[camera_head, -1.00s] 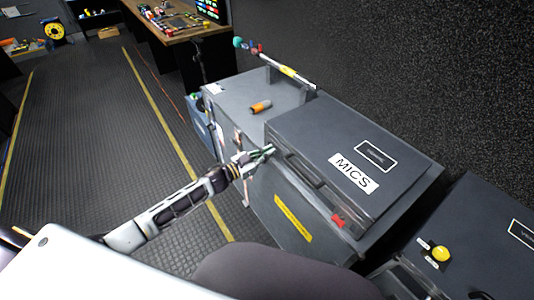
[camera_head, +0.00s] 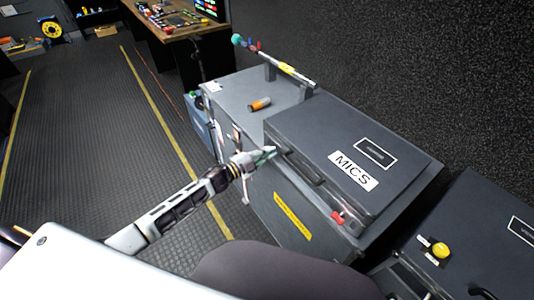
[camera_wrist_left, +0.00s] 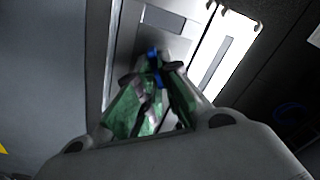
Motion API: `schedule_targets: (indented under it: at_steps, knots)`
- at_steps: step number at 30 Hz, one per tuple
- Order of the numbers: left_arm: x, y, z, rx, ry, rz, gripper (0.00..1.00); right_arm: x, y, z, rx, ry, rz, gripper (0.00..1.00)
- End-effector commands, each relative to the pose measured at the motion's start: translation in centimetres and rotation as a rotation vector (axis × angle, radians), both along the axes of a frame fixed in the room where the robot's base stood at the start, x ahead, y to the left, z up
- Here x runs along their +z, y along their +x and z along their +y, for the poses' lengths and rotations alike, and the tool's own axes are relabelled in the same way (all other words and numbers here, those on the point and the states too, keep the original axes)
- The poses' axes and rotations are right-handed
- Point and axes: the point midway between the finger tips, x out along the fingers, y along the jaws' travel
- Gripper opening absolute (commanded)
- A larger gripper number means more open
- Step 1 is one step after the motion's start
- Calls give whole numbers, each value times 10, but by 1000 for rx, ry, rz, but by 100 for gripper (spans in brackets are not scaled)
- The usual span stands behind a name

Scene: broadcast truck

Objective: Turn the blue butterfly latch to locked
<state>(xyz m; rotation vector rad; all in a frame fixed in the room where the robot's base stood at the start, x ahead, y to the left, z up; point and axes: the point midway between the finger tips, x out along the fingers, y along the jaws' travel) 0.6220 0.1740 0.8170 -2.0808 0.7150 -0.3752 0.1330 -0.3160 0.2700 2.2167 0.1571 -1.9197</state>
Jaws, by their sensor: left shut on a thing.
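The blue butterfly latch (camera_wrist_left: 153,54) shows in the left wrist view as a small blue piece between my left fingertips, in front of a pale metal plate (camera_wrist_left: 160,24). My left gripper (camera_wrist_left: 158,72) is shut on it, its green-padded fingers close together. In the head view my left gripper (camera_head: 268,154) is at the front left edge of the grey case labelled MICS (camera_head: 403,164), and the blue latch is hidden there. How far the latch is turned cannot be told. My right gripper is not in view.
A red latch (camera_head: 340,217) is on the case's front right corner. The case stands on a larger grey case (camera_head: 267,205), with an orange-brown cylinder (camera_head: 260,104) and a rail with coloured pieces (camera_head: 285,67) behind. A yellow knob (camera_head: 441,250) is at right. The floor (camera_head: 95,130) at left is clear.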

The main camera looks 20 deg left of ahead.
Motion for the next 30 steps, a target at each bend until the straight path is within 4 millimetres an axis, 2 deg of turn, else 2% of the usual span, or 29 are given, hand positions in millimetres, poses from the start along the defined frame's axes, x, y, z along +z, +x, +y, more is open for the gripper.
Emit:
schedule_targets:
  at_steps: [10,15,24,30]
  knots:
    - [0,0,-3,-1,251,-207,0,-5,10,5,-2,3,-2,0]
    - [-2,0,-3,0,356,-288,0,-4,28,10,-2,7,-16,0]
    - [-2,0,-4,0,464,-373,0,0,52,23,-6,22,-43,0]
    - [-2,0,-3,0,485,-389,0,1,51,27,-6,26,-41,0]
